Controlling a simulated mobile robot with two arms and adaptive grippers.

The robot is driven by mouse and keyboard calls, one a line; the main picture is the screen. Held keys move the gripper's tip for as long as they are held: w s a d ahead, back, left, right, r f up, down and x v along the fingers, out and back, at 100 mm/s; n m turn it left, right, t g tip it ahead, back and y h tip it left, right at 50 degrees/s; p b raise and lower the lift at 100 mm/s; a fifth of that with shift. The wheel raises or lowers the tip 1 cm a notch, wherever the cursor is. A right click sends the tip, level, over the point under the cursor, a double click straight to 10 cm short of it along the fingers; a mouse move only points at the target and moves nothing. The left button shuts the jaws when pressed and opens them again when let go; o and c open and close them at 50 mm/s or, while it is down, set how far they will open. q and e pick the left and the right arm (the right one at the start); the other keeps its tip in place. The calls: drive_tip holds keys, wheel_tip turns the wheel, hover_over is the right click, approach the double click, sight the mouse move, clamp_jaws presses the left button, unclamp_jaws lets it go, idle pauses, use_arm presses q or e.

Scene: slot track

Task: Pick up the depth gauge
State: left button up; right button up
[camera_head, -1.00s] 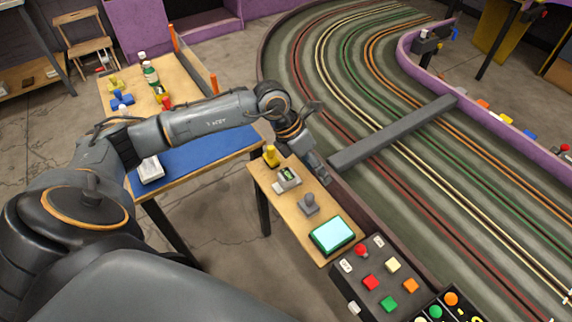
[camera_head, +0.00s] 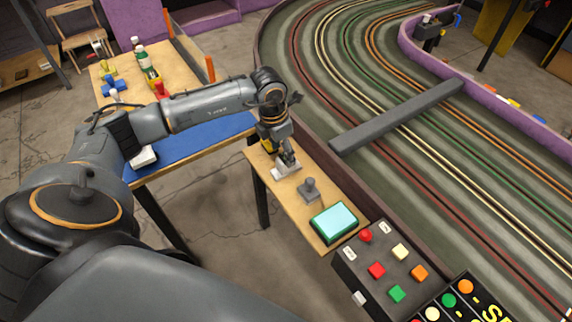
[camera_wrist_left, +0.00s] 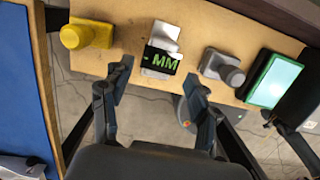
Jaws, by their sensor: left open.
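The depth gauge (camera_head: 286,170) is a small pale block with a dark display, on the narrow wooden shelf beside the track. In the left wrist view the gauge (camera_wrist_left: 162,58) shows a dark display with green "MM" letters, ahead of my fingers. My left gripper (camera_head: 287,158) is over the gauge and partly hides it in the head view. My right gripper is not in view.
A yellow object (camera_wrist_left: 88,34) stands left of the gauge in the wrist view. A grey knobbed piece (camera_head: 309,189) and a teal-screened tablet (camera_head: 334,221) share the shelf. A button box (camera_head: 385,265) stands at its near end. The track wall runs along the right.

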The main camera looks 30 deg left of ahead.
sight(281, 172)
use_arm(q)
drive_tip(key=f+b, duration=0.1)
drive_tip(key=f, duration=0.1)
drive_tip(key=w+f+b, duration=0.1)
drive_tip(key=f+b, duration=0.1)
drive_tip(key=shift+w+d+f, duration=0.1)
drive_tip(key=shift+d+f, duration=0.1)
drive_tip(key=shift+f, duration=0.15)
drive_tip(key=shift+r, duration=0.1)
drive_tip(key=shift+c, duration=0.7)
clamp_jaws()
drive_tip(key=shift+r, duration=0.15)
